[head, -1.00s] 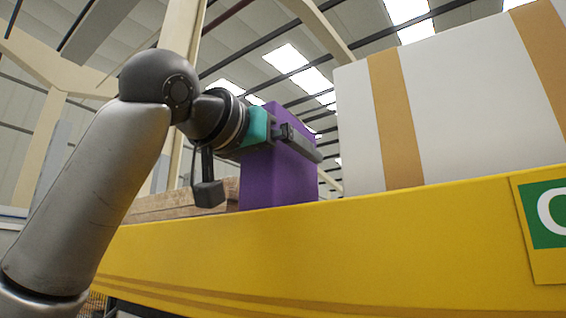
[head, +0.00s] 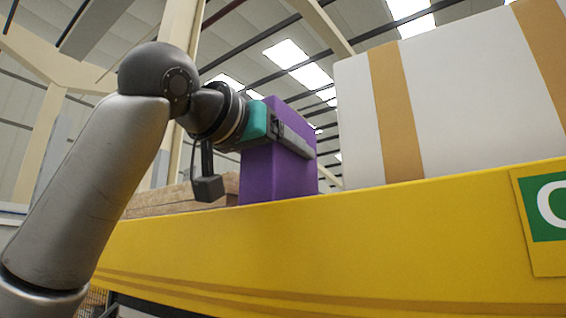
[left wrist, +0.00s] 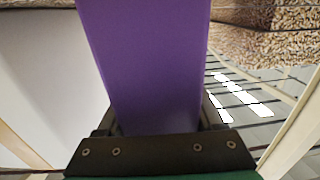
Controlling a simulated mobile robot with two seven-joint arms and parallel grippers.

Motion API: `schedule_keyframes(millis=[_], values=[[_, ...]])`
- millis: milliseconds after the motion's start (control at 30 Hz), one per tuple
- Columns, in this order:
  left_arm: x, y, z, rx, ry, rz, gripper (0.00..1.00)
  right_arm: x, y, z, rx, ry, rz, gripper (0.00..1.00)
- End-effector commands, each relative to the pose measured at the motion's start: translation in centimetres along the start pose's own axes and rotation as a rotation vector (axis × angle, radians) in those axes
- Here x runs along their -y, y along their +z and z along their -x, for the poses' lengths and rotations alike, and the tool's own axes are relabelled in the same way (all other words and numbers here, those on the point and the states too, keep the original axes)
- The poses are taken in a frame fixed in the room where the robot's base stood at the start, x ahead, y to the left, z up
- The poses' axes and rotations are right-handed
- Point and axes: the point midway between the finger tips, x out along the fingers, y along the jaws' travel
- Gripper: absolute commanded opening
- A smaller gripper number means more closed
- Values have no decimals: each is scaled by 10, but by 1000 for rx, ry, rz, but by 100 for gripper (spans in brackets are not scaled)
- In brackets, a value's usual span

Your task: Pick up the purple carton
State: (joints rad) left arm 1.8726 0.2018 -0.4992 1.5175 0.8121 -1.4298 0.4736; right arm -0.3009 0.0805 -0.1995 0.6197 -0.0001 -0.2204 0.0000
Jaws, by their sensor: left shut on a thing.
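The purple carton (head: 278,170) stands upright behind the top edge of the yellow beam in the head view; its foot is hidden by the beam. My left gripper (head: 294,140) is shut on the carton, with a finger lying along its near side. In the left wrist view the purple carton (left wrist: 145,65) fills the middle, between the two fingers of the left gripper (left wrist: 160,122). I cannot tell whether the carton is lifted off its support. My right gripper is not in view.
A large white box (head: 460,95) with tan bands stands close to the right of the carton. Brown boards (head: 180,197) lie to its left. The yellow beam (head: 330,235) with a green sign (head: 546,208) runs across the front. Above the carton is open room.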

Motion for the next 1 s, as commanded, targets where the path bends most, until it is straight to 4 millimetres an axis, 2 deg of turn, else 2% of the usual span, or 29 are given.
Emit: schedule_keyframes(millis=[367,567,733,1000], values=[[0,-3,1,-4,0,0,0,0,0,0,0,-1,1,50],[0,-12,1,-6,0,0,0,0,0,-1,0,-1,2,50],[-1,-29,2,-5,0,1,0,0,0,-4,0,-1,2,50],[-1,-70,1,-5,1,1,0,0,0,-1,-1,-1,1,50]])
